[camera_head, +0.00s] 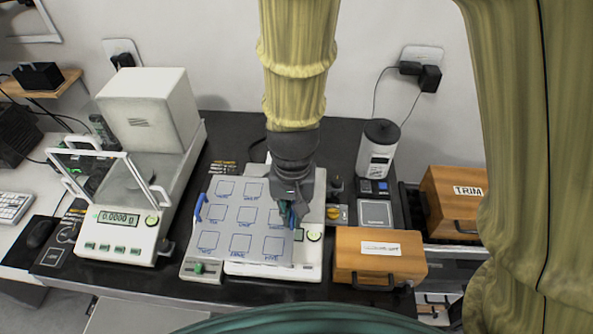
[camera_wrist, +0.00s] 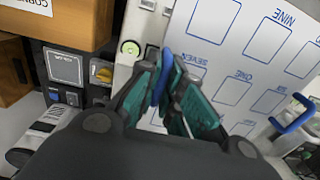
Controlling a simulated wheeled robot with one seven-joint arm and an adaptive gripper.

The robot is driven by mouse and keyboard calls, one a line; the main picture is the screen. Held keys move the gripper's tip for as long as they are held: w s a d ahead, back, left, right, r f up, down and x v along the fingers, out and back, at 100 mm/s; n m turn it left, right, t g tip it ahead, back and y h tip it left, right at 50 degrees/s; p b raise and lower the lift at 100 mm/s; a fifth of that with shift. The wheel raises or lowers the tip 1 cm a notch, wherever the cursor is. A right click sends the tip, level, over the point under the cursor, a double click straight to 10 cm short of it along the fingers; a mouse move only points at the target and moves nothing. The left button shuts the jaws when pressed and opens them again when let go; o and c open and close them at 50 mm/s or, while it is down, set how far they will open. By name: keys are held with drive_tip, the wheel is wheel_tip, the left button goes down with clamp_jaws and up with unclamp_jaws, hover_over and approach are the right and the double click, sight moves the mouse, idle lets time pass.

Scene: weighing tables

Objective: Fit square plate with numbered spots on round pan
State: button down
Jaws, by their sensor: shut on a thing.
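The square plate (camera_head: 229,213) is light grey with blue outlined spots and number words. It lies over a white balance (camera_head: 310,262) on the black table and hides the round pan, so I cannot tell whether it touches the pan. My gripper (camera_head: 290,214) is at the plate's right edge. In the wrist view my gripper (camera_wrist: 170,85) is shut on the near blue handle (camera_wrist: 163,72) of the plate (camera_wrist: 232,75). The plate's other blue handle (camera_head: 200,207) is free at the left edge; it also shows in the wrist view (camera_wrist: 292,114).
An analytical balance (camera_head: 117,222) with a glass shield stands at left. A wooden box (camera_head: 379,256) stands close right of the white balance. A small device with a green knob (camera_head: 200,269) lies by the plate's front left corner. A white canister (camera_head: 378,150) stands at back right.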

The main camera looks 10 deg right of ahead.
drive_tip(key=shift+w+d+f+p, duration=0.85)
drive_tip(key=shift+w+d, duration=0.75)
drive_tip(key=shift+w, duration=0.35)
drive_tip(key=shift+w+d+f+p, duration=0.75)
drive_tip(key=shift+w+d+p, duration=0.2)
drive_tip(key=shift+w+d, duration=0.8)
drive_tip(key=shift+w+d+f+p, duration=0.85)
drive_tip(key=shift+w+d, duration=0.55)
drive_tip(key=shift+w, duration=0.75)
drive_tip(key=shift+f, duration=0.15)
drive_tip(key=c, duration=1.6)
unclamp_jaws()
drive_tip(key=shift+o, duration=0.2)
wheel_tip(320, 180, up, 12)
drive_tip(key=b, duration=0.3)
